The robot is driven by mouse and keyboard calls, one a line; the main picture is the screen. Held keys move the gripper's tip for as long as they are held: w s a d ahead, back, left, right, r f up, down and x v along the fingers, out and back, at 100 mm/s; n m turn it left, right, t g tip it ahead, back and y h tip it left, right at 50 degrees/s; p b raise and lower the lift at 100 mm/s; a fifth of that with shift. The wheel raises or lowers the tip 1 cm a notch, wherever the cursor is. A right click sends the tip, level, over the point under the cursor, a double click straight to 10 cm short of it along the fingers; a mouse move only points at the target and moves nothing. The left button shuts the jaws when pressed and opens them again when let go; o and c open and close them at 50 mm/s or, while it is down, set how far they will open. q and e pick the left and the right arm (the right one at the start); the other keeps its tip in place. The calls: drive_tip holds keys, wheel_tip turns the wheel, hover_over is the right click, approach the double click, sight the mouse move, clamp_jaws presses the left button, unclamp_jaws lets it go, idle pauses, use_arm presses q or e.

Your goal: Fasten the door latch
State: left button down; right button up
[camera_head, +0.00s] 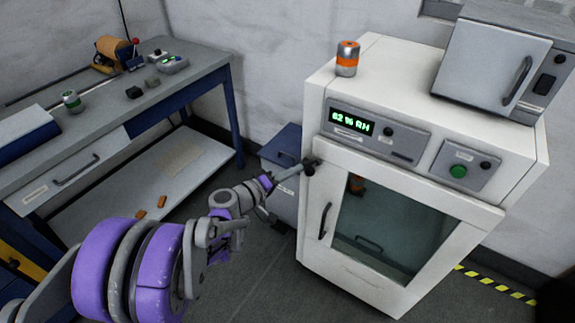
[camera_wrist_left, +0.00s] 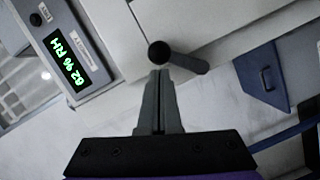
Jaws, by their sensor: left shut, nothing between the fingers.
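The white cabinet door (camera_head: 318,200) has a glass window and a dark bar handle (camera_head: 325,221). It looks shut against its frame, though a small gap cannot be ruled out. The dark latch (camera_head: 310,166) sits at the door's upper left corner. In the left wrist view the latch (camera_wrist_left: 186,63) shows as a dark rod with a round knob end, just beyond the fingertips. My left gripper (camera_head: 287,172) is shut and empty, with its tips at the latch; in the left wrist view its fingers (camera_wrist_left: 160,78) are together. I cannot tell if they touch the knob. My right gripper is out of view.
The cabinet's lit humidity display (camera_head: 351,122) is above the door. An orange-banded canister (camera_head: 347,58) and a grey oven-like box (camera_head: 490,62) stand on top. A workbench (camera_head: 190,78) is at left, and a blue-grey bin (camera_head: 282,148) is behind my left gripper.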

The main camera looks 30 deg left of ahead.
use_arm(q)
drive_tip(key=shift+s+d+f+m+g+y+p, duration=0.15)
drive_tip(key=shift+d+f+m+y, duration=0.45)
drive_tip(key=shift+m, duration=0.65)
drive_tip(key=shift+w+d+f+m+g+y+p, duration=0.15)
drive_tip(key=shift+d+f+m+y, duration=0.25)
drive_tip(key=shift+d+f+m, duration=0.65)
drive_tip(key=shift+s+d+f+m+g+y+p, duration=0.2)
drive_tip(key=shift+d+m+y, duration=0.3)
drive_tip(key=shift+m, duration=1)
